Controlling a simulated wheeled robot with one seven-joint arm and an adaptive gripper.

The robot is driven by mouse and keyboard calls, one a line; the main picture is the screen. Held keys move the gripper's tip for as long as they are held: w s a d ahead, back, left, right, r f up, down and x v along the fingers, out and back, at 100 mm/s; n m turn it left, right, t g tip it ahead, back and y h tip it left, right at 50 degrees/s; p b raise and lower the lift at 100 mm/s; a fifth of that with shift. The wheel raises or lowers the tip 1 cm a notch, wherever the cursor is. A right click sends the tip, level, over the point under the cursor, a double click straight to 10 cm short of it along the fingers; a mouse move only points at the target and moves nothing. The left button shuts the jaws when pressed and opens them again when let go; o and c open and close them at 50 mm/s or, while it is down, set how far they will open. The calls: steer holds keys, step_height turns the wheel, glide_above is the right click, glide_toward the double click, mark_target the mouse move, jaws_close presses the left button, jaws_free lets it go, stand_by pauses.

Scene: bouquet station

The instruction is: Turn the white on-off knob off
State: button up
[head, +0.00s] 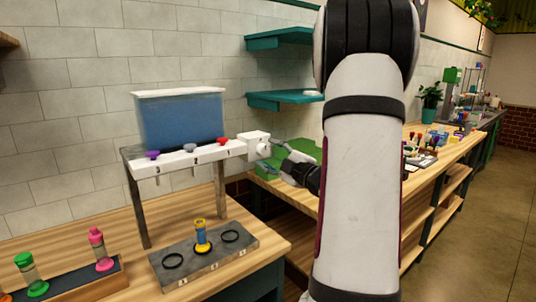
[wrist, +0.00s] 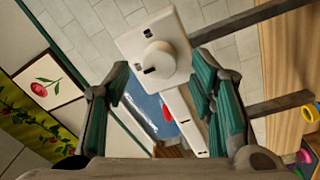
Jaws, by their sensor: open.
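The white on-off knob (wrist: 158,62) is round with a short black mark. It sits on a square white plate (wrist: 135,40) in the wrist view. In the head view the knob (head: 264,149) is on the white box at the right end of the dispenser's white rail. My gripper (wrist: 160,75) is open, with its green-padded fingers on either side of the knob in the picture. In the head view my gripper (head: 278,153) is just right of the knob. I cannot tell whether the fingertips reach around it or touch it.
A blue tank (head: 182,118) stands above the white rail (head: 192,156) with purple, grey and red knobs. A yellow and blue vial (head: 201,236) stands on the grey tray (head: 240,247) below. Green and pink vials stand at left. Teal shelves (head: 281,98) are on the wall.

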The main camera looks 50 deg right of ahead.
steer(key=r+v, duration=0.1)
steer(key=v, duration=0.9)
steer(key=shift+s+a+f, duration=0.15)
steer(key=shift+s+f, duration=0.05)
steer(key=shift+f, duration=0.25)
